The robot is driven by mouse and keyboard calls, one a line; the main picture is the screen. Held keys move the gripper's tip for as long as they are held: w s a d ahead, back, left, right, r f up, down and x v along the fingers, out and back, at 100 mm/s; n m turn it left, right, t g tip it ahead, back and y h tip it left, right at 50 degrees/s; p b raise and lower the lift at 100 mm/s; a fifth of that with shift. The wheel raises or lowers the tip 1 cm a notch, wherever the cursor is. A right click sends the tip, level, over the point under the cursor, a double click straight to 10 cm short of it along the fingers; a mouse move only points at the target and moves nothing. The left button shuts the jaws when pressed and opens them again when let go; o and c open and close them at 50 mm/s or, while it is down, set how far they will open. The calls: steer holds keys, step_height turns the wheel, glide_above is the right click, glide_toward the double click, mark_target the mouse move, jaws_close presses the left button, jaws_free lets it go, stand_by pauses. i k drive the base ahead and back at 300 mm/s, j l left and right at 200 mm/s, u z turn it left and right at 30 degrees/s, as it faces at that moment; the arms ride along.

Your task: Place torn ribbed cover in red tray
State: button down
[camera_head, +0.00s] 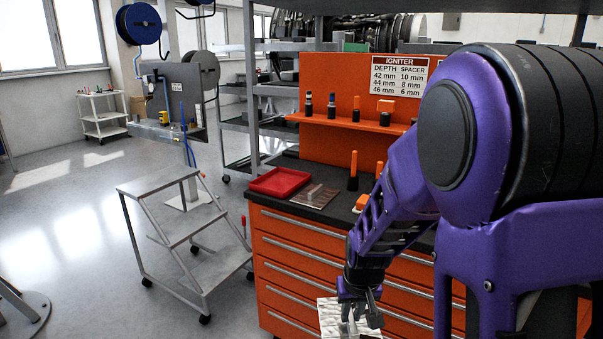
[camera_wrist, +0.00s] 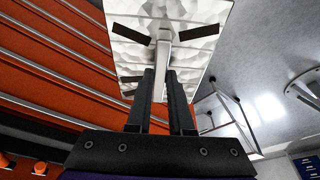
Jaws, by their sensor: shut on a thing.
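My gripper (camera_head: 358,308) is shut on the raised grip of a pale, puckered cover (camera_head: 329,315), in front of the orange drawers. In the wrist view my gripper's fingers (camera_wrist: 165,85) close on that grip, and the cover (camera_wrist: 205,22) spreads beyond them with several dark strips on its face. I cannot clearly make out a tear or ribs. The red tray (camera_head: 280,182) lies empty on the dark bench top, up and left of my gripper. The cover is apart from the tray.
A flat brownish plate with a grey grip (camera_head: 315,195) lies right of the tray. An orange block (camera_head: 362,202) and dark-and-orange tools stand further right. A grey step stand (camera_head: 180,235) stands left of the orange drawer cabinet (camera_head: 300,265). Open floor lies left.

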mark_target(277, 187)
steer(key=i+j+z, duration=0.35)
steer(key=j, duration=0.25)
steer(key=i+j+z, duration=0.25)
steer(key=j+z, duration=0.15)
steer(key=j, duration=0.75)
steer(key=j+z, duration=0.35)
steer(key=j, duration=0.8)
steer(key=j+z, duration=0.4)
steer(key=j, duration=0.8)
steer(key=k, duration=0.05)
